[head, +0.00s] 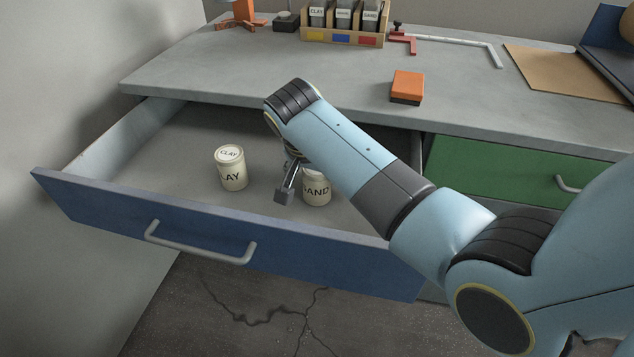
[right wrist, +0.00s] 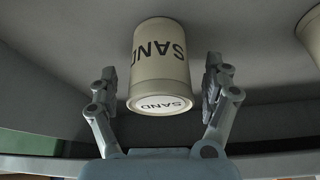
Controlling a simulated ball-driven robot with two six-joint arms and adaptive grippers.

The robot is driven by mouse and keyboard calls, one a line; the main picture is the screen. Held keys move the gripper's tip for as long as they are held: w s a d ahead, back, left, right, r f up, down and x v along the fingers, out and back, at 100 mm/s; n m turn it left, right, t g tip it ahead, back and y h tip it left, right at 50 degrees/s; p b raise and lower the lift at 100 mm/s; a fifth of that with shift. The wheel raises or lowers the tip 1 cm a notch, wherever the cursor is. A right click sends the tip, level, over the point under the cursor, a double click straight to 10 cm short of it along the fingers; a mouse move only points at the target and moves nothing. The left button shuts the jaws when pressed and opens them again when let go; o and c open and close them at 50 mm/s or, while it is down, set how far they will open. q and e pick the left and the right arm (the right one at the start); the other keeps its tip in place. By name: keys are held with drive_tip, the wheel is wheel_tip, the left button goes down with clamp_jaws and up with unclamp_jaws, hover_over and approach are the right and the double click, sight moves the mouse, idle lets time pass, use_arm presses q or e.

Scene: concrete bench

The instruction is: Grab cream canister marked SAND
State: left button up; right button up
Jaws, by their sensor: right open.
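The cream canister marked SAND (head: 317,190) stands in the open blue drawer (head: 230,243), partly hidden behind my right arm and gripper. In the right wrist view the SAND canister (right wrist: 159,70) appears upside down, its labelled lid towards my palm. My right gripper (right wrist: 158,85) is open, with one finger on each side of the canister and a gap visible at both sides. In the head view my right gripper (head: 290,190) reaches down into the drawer. A second cream canister, marked CLAY (head: 231,168), stands to the left. My left gripper is not in view.
A wooden rack (head: 342,37) with labelled containers stands at the back of the bench. An orange block (head: 407,86) lies nearer the bench edge. A green drawer (head: 490,170) is shut at the right. The drawer floor left of the CLAY canister is clear.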

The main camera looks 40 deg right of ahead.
drive_tip(key=shift+c, duration=0.3)
drive_tip(key=c, duration=1.4)
drive_tip(key=shift+c, duration=0.5)
drive_tip(key=shift+r, duration=0.1)
